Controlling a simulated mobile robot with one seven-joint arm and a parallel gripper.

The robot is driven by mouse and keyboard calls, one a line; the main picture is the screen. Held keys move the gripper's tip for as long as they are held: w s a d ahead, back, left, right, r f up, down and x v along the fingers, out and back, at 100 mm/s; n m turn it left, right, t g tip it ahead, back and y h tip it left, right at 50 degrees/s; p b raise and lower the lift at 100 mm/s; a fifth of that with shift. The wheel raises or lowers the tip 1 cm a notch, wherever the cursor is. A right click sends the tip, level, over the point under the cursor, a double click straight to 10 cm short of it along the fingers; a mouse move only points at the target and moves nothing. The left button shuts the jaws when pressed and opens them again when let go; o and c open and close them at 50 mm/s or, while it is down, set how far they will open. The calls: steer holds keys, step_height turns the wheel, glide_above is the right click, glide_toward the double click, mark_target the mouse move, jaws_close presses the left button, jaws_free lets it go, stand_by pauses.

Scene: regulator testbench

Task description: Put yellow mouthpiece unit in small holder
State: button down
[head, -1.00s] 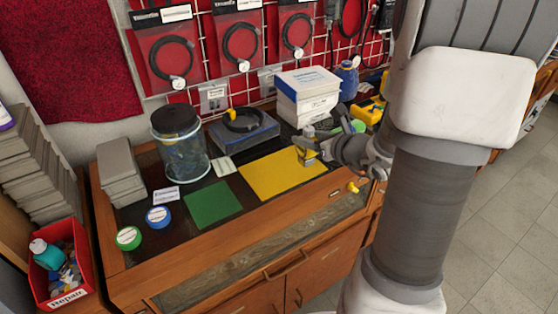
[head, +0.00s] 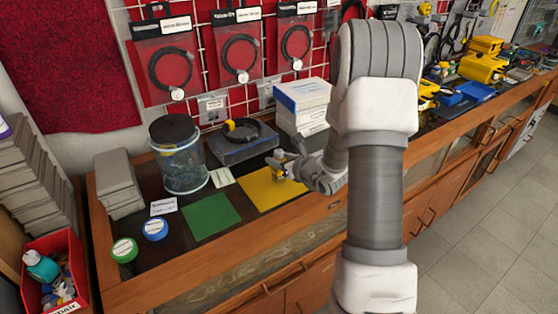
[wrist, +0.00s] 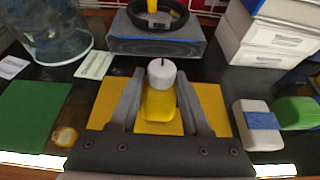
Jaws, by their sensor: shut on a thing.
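My gripper (wrist: 158,98) is over the yellow mat (wrist: 208,92), its two fingers on either side of a yellow bottle-shaped thing with a white cap (wrist: 160,100). It is shut on this thing, which is upright; I cannot tell if its base touches the mat. In the head view my gripper (head: 284,164) is small and partly hidden by my wrist. A black hose ring with a yellow mouthpiece (head: 242,130) lies on a blue-grey box (head: 238,148) behind the mat; it also shows in the wrist view (wrist: 157,18). I cannot pick out a small holder for certain.
A clear jar with a black lid (head: 180,160) stands left of the box. White-blue boxes (head: 302,105) stand at the back right. A blue-banded white block (wrist: 258,124) is right of my gripper.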

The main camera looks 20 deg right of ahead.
steer(key=shift+f, duration=0.35)
steer(key=shift+c, duration=1.8)
jaws_free()
steer(key=shift+r, duration=0.1)
